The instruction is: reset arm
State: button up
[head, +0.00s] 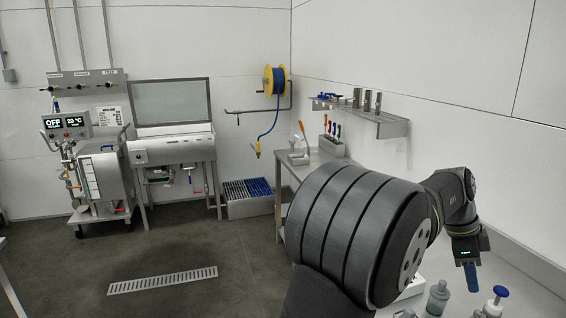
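My arm fills the lower right of the head view. Its large dark ribbed link is close to the camera. My gripper (469,264) hangs downward at the far right, above the white counter (520,270). A small green light shows on its body. A blue piece points down at its lower end. I cannot tell whether this is the fingers or something held. It is apart from the bottles below.
A grey bottle (438,298) and a blue-topped pump bottle (494,303) stand below my gripper. A wall shelf (388,124) with metal items is behind my arm. A steel tank unit (100,180) and a sink (178,148) stand at the left. The middle floor is clear.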

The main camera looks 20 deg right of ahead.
aim_at(481, 315)
jog(key=x, duration=0.9)
jog(key=shift+s+d+n, duration=0.1)
jog(key=shift+s+n, duration=0.05)
jog(key=shift+n, duration=0.15)
jog(key=shift+s+n+h, duration=0.25)
jog(key=shift+n+h, duration=0.05)
jog(key=shift+s+n+t, duration=0.5)
jog(key=shift+s+n, duration=0.1)
jog(key=shift+n, duration=0.6)
